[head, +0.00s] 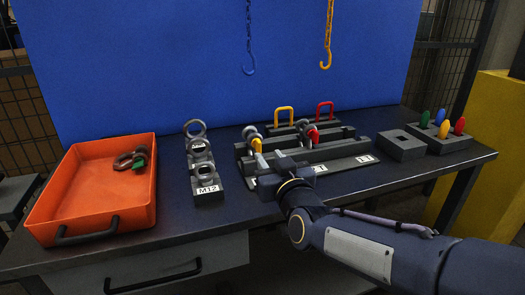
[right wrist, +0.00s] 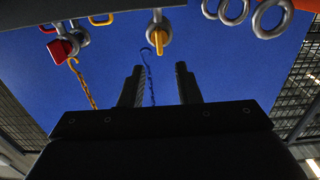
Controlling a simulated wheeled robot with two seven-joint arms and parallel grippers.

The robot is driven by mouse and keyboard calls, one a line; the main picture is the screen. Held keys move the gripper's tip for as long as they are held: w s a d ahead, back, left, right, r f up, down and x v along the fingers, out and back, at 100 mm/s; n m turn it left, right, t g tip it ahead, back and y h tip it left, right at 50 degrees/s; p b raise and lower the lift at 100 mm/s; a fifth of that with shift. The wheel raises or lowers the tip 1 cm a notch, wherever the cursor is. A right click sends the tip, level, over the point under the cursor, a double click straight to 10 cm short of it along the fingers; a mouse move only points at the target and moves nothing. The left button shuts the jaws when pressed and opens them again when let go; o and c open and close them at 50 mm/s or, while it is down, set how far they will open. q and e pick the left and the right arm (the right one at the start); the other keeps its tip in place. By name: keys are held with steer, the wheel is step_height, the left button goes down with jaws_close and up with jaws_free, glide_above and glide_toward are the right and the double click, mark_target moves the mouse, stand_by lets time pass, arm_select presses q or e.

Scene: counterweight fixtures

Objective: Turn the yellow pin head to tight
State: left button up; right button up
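The yellow pin head (head: 257,146) sits on a grey shackle at the left end of the dark fixture (head: 330,150). In the right wrist view the yellow pin head (right wrist: 159,36) shows above the gap between my fingers, clear of both. My right gripper (head: 268,160) is just in front of the yellow pin in the head view. Its two fingers (right wrist: 160,76) are apart with nothing between them. A red pin head (head: 313,137) is on a second shackle to the right. Markings for tight are not readable. My left gripper is not in view.
An orange tray (head: 90,205) with shackle parts stands left. A rack of eyebolts (head: 207,190) marked M12 stands between tray and fixture. A grey block (head: 402,146) and a holder with coloured pegs (head: 445,140) stand right. Blue (head: 249,62) and yellow (head: 326,55) hooks hang behind.

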mark_target(260, 145)
steer(key=b+x, duration=0.1)
steer(key=x, duration=0.5)
steer(key=shift+w+f, duration=0.1)
steer(key=shift+w, duration=0.15)
jaws_close()
